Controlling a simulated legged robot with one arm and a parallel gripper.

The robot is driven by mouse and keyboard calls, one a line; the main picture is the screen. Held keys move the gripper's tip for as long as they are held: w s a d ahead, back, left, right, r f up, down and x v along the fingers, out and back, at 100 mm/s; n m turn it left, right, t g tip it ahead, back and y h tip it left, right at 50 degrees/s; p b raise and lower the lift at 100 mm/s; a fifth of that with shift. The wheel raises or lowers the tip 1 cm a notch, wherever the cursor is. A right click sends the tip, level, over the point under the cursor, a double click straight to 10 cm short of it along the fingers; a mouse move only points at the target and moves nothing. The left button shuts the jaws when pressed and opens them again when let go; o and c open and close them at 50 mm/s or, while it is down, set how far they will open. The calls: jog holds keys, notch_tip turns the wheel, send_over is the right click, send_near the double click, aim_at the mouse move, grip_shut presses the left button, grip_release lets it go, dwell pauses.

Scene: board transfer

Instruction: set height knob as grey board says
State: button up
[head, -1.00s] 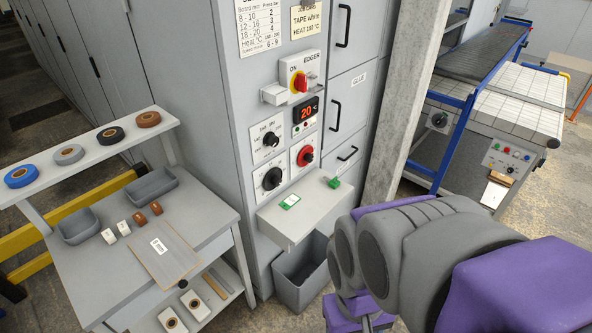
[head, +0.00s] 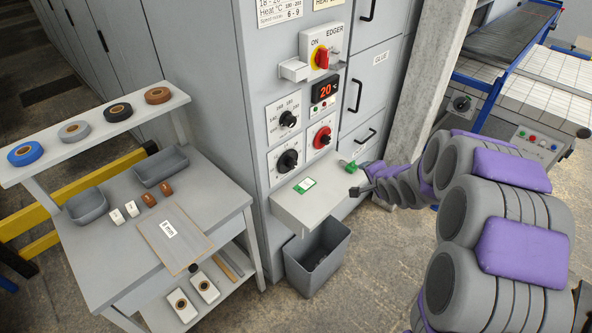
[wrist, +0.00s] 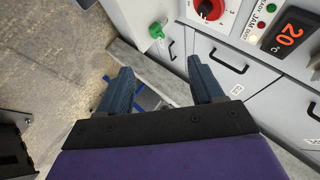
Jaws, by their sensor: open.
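A grey-brown board (head: 176,240) lies flat on the side table with a white label (head: 168,229), which seems to read "1 mm". The cabinet panel carries an upper black knob (head: 288,119), a lower black knob (head: 288,161) and a red knob (head: 321,138). Their lettering is too small to tell which is height. The red knob also shows at the top of the wrist view (wrist: 209,8). My gripper (head: 357,181) is open and empty, right of the knobs, near the cabinet shelf's right end. Its two fingers are apart in the wrist view (wrist: 165,84).
A grey shelf (head: 311,213) juts out below the knobs, with a green-and-white card (head: 305,185) and a green item (head: 345,165) on it. A bin (head: 318,262) stands beneath. The red display (head: 324,90) reads 20. A concrete pillar (head: 425,85) stands right.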

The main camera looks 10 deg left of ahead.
jog(key=w+a+f+m+t+y+b, duration=0.1)
jog(key=w+a+f+m+t+y, duration=0.15)
jog(key=w+a+f+y, duration=0.45)
jog(key=m+y, duration=0.4)
jog(key=m, duration=0.1)
send_near(294, 167)
jog(key=b+x, duration=0.2)
jog(key=x, duration=0.2)
jog(key=b+x, duration=0.3)
jog(key=x, duration=0.2)
jog(key=shift+r, duration=0.2)
jog(key=shift+c, duration=0.4)
jog(key=c, duration=1)
jog(key=shift+o, duration=0.2)
jog(key=shift+n, duration=0.25)
